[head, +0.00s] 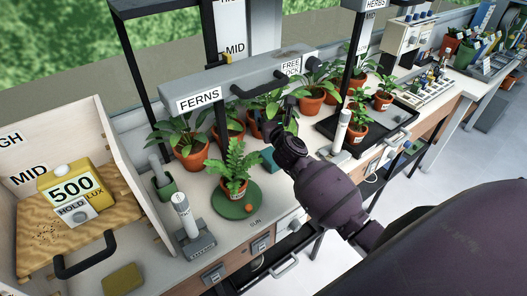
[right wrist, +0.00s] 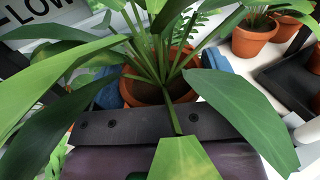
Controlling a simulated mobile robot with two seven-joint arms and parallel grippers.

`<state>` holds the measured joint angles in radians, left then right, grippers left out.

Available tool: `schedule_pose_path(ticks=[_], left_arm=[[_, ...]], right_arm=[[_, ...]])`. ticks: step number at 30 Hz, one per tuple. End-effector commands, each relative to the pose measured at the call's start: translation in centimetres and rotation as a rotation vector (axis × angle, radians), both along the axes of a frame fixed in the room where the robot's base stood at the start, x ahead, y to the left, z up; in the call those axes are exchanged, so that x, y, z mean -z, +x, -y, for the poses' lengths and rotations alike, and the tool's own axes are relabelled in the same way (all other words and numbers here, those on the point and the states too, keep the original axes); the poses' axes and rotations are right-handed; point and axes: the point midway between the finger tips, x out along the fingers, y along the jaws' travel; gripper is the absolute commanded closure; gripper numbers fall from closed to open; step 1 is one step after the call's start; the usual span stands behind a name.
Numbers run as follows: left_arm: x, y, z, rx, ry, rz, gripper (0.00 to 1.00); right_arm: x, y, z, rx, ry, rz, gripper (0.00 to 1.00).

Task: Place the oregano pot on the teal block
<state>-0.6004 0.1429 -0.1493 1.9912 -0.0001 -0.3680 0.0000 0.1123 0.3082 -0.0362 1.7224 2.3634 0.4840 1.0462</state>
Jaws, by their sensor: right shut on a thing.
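A teal block (head: 268,160) sits on the bench, partly hidden behind my right wrist. My right gripper (head: 277,122) is above and behind it, among the plants under the grey bar. In the right wrist view, a broad-leaved plant in a terracotta pot (right wrist: 148,92) sits between blue finger pads, and my right gripper is shut on it. Leaves cover much of that view. No readable label shows which plant is the oregano. I cannot tell whether the held pot touches the bench. My left gripper is not in view.
A fern pot (head: 233,186) stands on a green round plate (head: 240,205) in front. Several potted plants stand behind, beneath the bar with the FERNS sign (head: 199,99). A black tray (head: 378,128) with pots is on the right. A grey post (head: 184,215) stands at the left.

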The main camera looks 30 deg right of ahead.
Motion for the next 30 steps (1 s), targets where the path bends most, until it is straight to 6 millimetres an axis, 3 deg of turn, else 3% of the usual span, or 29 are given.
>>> schedule_pose_path(ticks=[10, 17, 25, 30], left_arm=[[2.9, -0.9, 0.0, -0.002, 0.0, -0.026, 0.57], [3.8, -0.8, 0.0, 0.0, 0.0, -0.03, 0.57], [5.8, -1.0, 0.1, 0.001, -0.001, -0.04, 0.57], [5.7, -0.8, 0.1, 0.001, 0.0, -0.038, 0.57]], right_arm=[[5.5, 0.0, -0.1, 0.0, 0.002, -0.005, 0.43], [6.7, 0.0, 0.0, -0.001, 0.0, -0.001, 0.43], [10.1, 0.0, -0.1, -0.001, 0.001, -0.004, 0.43], [10.0, 0.0, 0.0, -0.001, 0.001, 0.0, 0.43]])
